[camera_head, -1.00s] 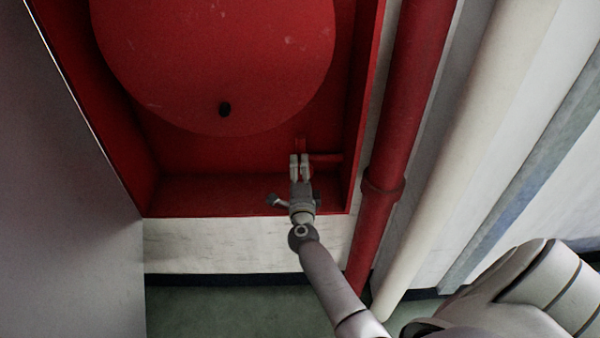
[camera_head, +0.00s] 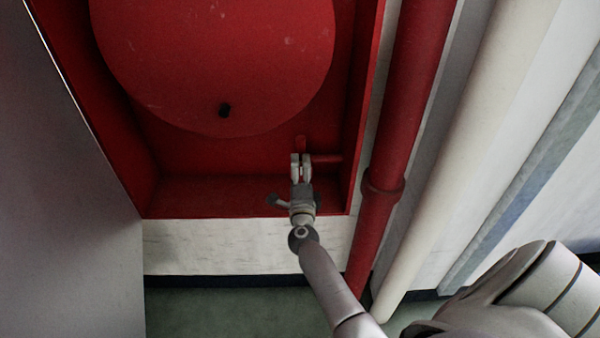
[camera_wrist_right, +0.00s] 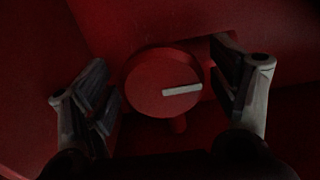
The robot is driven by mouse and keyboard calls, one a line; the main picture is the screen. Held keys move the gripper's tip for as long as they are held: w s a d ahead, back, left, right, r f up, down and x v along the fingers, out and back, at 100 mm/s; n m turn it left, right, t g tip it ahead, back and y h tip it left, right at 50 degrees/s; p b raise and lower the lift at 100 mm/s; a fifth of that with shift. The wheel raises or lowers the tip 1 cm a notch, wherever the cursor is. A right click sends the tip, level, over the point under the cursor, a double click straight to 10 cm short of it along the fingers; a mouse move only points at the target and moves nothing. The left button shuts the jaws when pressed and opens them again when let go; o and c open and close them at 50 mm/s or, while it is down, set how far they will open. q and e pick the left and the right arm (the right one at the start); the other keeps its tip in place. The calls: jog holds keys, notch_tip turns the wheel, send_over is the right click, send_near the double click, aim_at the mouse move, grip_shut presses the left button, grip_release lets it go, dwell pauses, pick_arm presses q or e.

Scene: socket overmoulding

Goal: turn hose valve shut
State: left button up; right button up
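The hose valve is a round red knob (camera_wrist_right: 150,88) with a white bar mark, seen in the right wrist view. The mark runs nearly level from the knob's middle to its right edge. In the head view, a bit of red valve (camera_head: 300,142) shows just beyond my right gripper (camera_head: 301,168). My right gripper is open, with one finger on each side of the knob. The right finger looks apart from it; whether the left finger touches it I cannot tell. My left gripper is in neither view.
The valve sits low at the right inside a red cabinet (camera_head: 250,195). A large red reel disc (camera_head: 215,60) with a black spot is above it. A short red pipe (camera_head: 327,159) lies right of the valve. A tall red pipe (camera_head: 405,95) runs outside the cabinet.

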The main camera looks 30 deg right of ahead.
jog(key=v, duration=0.7)
jog(key=shift+s, duration=0.25)
jog(key=shift+a, duration=0.1)
dwell(0.4)
jog(key=s+a+f+n+y, duration=0.1)
jog(key=a+f+n+y, duration=0.3)
jog(key=f, duration=0.5)
jog(key=s+a+f+n+y, duration=0.25)
jog(key=a+f+n, duration=0.3)
jog(key=f, duration=0.35)
jog(key=s+a+f+n+g+y+b, duration=0.1)
jog(key=s+a+f+n+g+y, duration=0.1)
jog(key=s+f+n, duration=0.4)
jog(key=s+a+f+n+g+y, duration=0.1)
jog(key=s+a+f+n+g, duration=0.2)
jog(key=f, duration=0.6)
jog(key=s+d+f+n+g, duration=0.1)
jog(key=s+f+n+g, duration=0.2)
jog(key=s, duration=0.8)
jog(key=s+d+f+n+g, duration=0.2)
jog(key=s+f+g, duration=0.1)
jog(key=s+f, duration=0.5)
jog(key=s+d+f+n+g+b, duration=0.1)
jog(key=s+f+n+g, duration=0.2)
jog(key=s, duration=1.2)
notch_tip(320, 180, down, 3)
jog(key=shift+d+f+n, duration=0.1)
jog(key=shift+d+n, duration=0.15)
jog(key=shift+n, duration=0.1)
